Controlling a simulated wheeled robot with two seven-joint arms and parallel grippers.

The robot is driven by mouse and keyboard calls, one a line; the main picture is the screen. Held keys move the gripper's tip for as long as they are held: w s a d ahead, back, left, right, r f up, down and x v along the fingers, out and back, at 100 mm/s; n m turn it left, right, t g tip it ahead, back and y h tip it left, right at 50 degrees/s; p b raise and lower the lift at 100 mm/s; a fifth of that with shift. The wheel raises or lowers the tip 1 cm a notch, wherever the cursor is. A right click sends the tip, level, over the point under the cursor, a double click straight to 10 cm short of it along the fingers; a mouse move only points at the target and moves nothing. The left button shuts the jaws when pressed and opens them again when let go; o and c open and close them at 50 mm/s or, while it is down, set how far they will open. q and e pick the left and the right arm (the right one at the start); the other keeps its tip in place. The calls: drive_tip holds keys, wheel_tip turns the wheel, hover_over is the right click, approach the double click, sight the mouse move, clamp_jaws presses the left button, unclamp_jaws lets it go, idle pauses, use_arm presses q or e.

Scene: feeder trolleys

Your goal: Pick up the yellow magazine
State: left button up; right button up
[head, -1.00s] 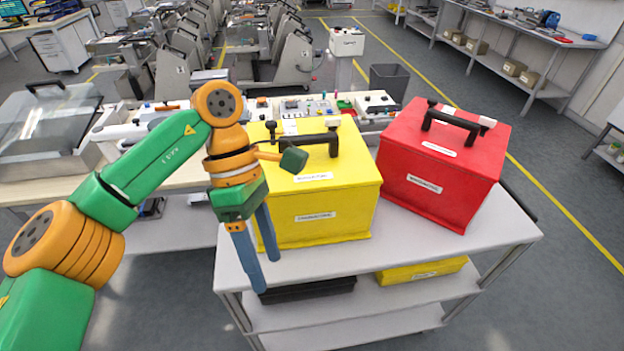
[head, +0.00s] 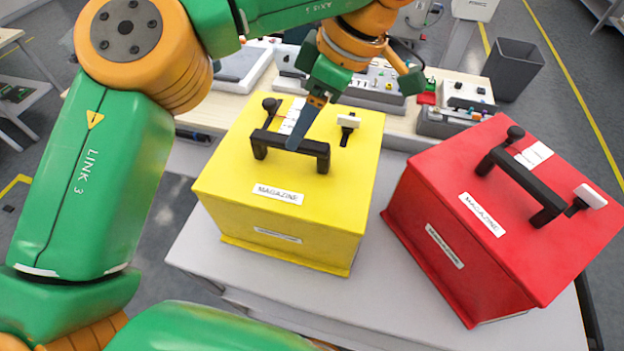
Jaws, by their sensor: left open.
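The yellow magazine (head: 278,222) is a box standing upright on the grey trolley top, with a black bar handle (head: 290,146) on its lid. My left gripper (head: 294,143) reaches down from above, its blue-grey fingers at the middle of the handle. The fingers line up edge-on, so one hides the other. The gripper is open; I cannot tell whether it touches the bar. My right gripper is not in view.
A red magazine (head: 500,215) stands just right of the yellow one on the same trolley (head: 200,245), with a narrow gap between. Behind is a workbench (head: 400,130) with small parts. A dark bin (head: 514,68) stands at the back right.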

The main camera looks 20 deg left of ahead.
sight(286, 140)
use_arm(q)
drive_tip(key=shift+s+a+f+p, duration=0.3)
drive_tip(key=shift+s+a+f, duration=0.15)
drive_tip(key=shift+a+f, duration=0.15)
drive_tip(key=shift+s+a+f+p, duration=0.3)
drive_tip(key=shift+s+a+f, duration=0.2)
drive_tip(key=shift+a, duration=0.15)
drive_tip(key=shift+w+a+f, duration=0.1)
drive_tip(key=shift+w+f, duration=0.1)
drive_tip(key=shift+f, duration=0.3)
drive_tip(key=shift+w+f, duration=0.15)
drive_tip(key=shift+f, duration=0.35)
drive_tip(key=shift+w+d+f, duration=0.15)
drive_tip(key=shift+w+d, duration=0.15)
drive_tip(key=shift+d, duration=0.05)
drive_tip(key=c, duration=0.3)
drive_tip(key=shift+s+a, duration=0.1)
drive_tip(key=shift+s, duration=0.15)
clamp_jaws()
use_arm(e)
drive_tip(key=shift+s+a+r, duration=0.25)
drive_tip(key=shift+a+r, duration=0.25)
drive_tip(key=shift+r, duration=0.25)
use_arm(q)
drive_tip(key=shift+w+r, duration=0.15)
drive_tip(key=shift+r, duration=0.05)
